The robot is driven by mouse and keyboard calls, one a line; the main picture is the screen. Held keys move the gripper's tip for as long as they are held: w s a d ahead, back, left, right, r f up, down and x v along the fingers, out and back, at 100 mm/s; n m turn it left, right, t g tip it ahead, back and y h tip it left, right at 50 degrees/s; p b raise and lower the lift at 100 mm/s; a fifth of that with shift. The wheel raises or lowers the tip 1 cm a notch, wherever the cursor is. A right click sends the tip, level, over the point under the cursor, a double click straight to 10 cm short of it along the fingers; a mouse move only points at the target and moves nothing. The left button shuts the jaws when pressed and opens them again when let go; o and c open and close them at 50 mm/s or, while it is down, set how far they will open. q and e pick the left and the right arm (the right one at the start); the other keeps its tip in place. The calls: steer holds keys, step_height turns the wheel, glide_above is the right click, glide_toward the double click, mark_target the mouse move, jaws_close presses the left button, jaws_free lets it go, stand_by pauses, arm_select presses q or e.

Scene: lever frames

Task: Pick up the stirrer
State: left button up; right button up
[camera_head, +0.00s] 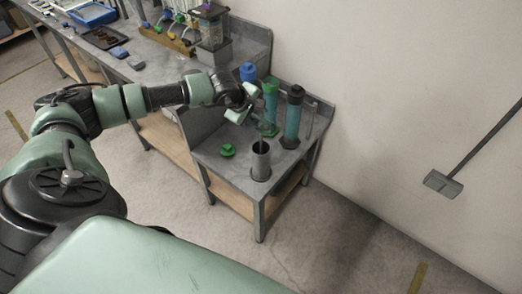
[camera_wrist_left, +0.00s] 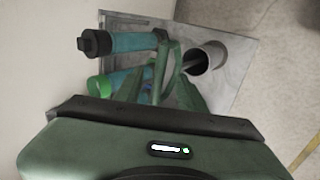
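The stirrer (camera_wrist_left: 190,64) shows as a thin grey rod standing tilted in a grey metal cylinder (camera_head: 261,163). The cylinder's open mouth also shows in the left wrist view (camera_wrist_left: 207,58). Only a short part of the rod is visible; its upper part is hard to make out near the fingers. My left gripper (camera_head: 256,121) is above and just behind the cylinder, at the rod's upper end. Its green fingers also show in the left wrist view (camera_wrist_left: 176,66) and look apart. I cannot tell whether they touch the rod. My right gripper is not in view.
A green-capped bottle (camera_head: 270,99), a black-capped teal bottle (camera_head: 292,118) and a blue-capped one (camera_head: 248,72) stand close behind the gripper. A green cap (camera_head: 227,150) lies left of the cylinder. The grey table's (camera_head: 238,174) front corner is bare.

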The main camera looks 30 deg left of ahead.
mark_target(260, 117)
arm_select(q)
steer(key=x, duration=0.1)
steer(key=p+x, duration=0.2)
steer(key=x, duration=0.1)
steer(key=shift+w+a, duration=0.1)
steer(key=shift+a, duration=0.25)
steer(key=shift+w+f, duration=0.2)
steer(key=shift+f, duration=0.15)
jaws_close()
steer(key=shift+r, duration=0.1)
step_height(260, 117, up, 20)
steer(key=b, duration=0.5)
